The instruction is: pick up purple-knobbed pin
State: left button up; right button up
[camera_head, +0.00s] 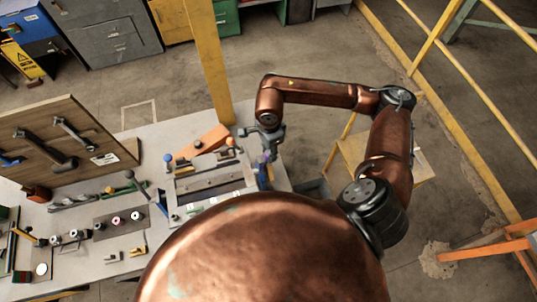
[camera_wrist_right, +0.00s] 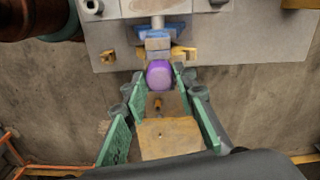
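The purple-knobbed pin shows its rounded purple knob (camera_wrist_right: 159,74) in the right wrist view, near the centre, at the table's edge. In the head view the knob (camera_head: 262,158) is small, just below my right gripper (camera_head: 267,145). In the wrist view the fingers of my right gripper (camera_wrist_right: 157,82), with green pads, are spread apart. Contact on the right side is hard to tell. The pin's shaft is hidden. My left gripper is not in view.
A fixture with metal bars (camera_head: 210,183) is left of the knob on the grey table (camera_head: 150,208). A blue bracket (camera_wrist_right: 175,34) sits just beyond the knob. An orange part (camera_head: 205,143) lies behind the fixture. A yellow post (camera_head: 208,60) stands behind the table.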

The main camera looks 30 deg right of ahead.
grip_shut()
